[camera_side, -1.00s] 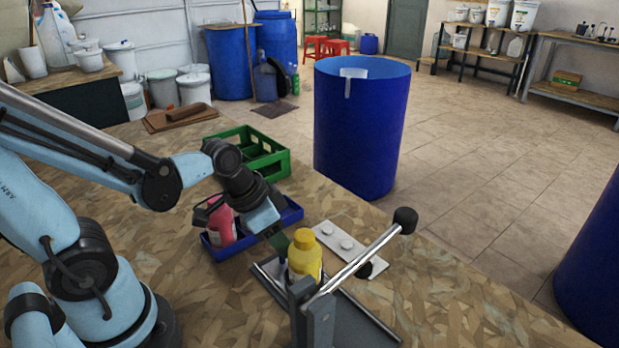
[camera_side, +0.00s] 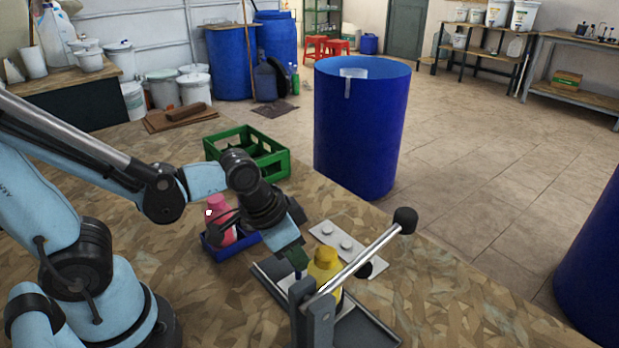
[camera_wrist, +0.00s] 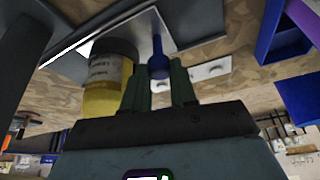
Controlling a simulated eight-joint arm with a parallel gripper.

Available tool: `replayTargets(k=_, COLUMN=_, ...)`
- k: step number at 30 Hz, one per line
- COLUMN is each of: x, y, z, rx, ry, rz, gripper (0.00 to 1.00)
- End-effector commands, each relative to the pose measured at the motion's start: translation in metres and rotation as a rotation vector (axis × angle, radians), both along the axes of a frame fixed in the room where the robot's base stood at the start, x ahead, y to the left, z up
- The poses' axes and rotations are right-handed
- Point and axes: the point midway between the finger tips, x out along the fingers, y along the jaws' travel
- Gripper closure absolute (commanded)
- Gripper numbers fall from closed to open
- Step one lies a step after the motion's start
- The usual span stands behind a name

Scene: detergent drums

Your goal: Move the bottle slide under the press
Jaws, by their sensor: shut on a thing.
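A yellow bottle (camera_side: 325,262) stands in the press, partly hidden by the lever in the side view. It shows with a label and dark top in the wrist view (camera_wrist: 104,92). My gripper (camera_side: 296,257) is beside it on the left. In the wrist view, the green fingers of my gripper (camera_wrist: 160,82) are shut on a blue handle (camera_wrist: 157,62) that appears to be the slide's. The press has a grey post (camera_side: 320,322), a grey base (camera_side: 366,328) and a raised, slanting lever (camera_side: 362,257) with a black knob. Most of the slide is hidden.
A pink bottle (camera_side: 219,215) stands in a blue tray (camera_side: 213,249) behind my wrist. A green crate (camera_side: 275,166) is farther back. A white plate (camera_side: 326,231) with white caps lies behind the press.

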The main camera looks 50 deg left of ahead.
Motion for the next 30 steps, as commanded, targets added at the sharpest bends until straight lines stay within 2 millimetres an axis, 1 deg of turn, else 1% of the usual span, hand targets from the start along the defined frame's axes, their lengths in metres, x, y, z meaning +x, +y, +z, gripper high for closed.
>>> replayTargets(k=1, x=0.0, y=-0.009, z=0.0, rx=0.001, ry=-0.003, rz=-0.008, gripper=1.0)
replayTargets(k=3, x=0.001, y=-0.02, z=0.0, rx=0.0, ry=-0.003, rz=-0.008, gripper=1.0)
replayTargets(k=12, x=0.001, y=-0.063, z=0.0, rx=0.0, ry=-0.006, rz=-0.005, gripper=1.0)
replayTargets(k=16, x=0.001, y=-0.072, z=0.0, rx=-0.001, ry=-0.007, rz=-0.002, gripper=1.0)
replayTargets(k=26, x=0.0, y=-0.076, z=0.001, rx=-0.008, ry=-0.006, rz=-0.004, gripper=1.0)
replayTargets(k=27, x=0.0, y=-0.077, z=0.001, rx=-0.009, ry=-0.006, rz=-0.004, gripper=0.7)
replayTargets(k=29, x=0.0, y=-0.077, z=0.001, rx=-0.008, ry=-0.006, rz=-0.005, gripper=0.61)
replayTargets(k=30, x=0.0, y=-0.076, z=0.001, rx=-0.007, ry=-0.005, rz=-0.005, gripper=0.55)
